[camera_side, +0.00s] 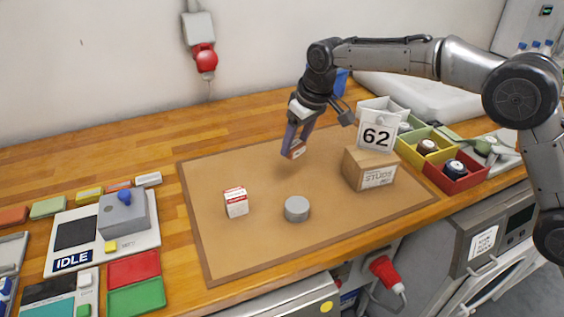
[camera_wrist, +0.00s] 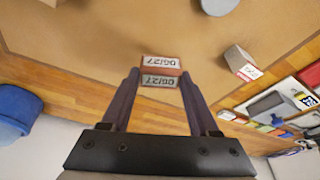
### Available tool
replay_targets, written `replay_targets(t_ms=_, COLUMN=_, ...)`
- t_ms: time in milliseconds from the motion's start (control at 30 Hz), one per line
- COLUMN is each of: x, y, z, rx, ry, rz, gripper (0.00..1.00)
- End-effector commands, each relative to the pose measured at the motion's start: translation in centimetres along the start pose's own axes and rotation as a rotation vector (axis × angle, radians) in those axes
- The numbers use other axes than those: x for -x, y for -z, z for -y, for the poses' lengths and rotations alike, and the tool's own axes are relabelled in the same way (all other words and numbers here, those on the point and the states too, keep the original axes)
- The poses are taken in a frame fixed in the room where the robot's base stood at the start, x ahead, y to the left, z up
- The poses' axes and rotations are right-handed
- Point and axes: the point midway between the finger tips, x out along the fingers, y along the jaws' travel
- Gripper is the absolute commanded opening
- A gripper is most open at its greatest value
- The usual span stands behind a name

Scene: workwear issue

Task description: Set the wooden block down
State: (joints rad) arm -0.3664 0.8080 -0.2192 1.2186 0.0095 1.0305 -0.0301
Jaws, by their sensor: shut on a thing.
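My gripper (camera_side: 297,143) points down over the back part of the brown mat (camera_side: 245,258). It is shut on the wooden block (camera_side: 298,152), a small reddish-brown block with white labels. In the wrist view the block (camera_wrist: 160,71) sits between the two fingertips (camera_wrist: 160,82), and its labels read 06/27. The fingers hide part of the block in the side view. I cannot tell for certain how far its underside is from the mat.
Coloured bins (camera_side: 455,185) stand right; an IDLE panel (camera_side: 72,262) and trays (camera_side: 135,298) lie left. The mat between them is bare.

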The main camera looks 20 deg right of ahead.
Motion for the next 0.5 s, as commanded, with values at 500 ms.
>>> replay_targets(t_ms=500, x=-6.5, y=2.5, z=-0.1, rx=0.000, ry=0.000, rz=0.002, gripper=0.09)
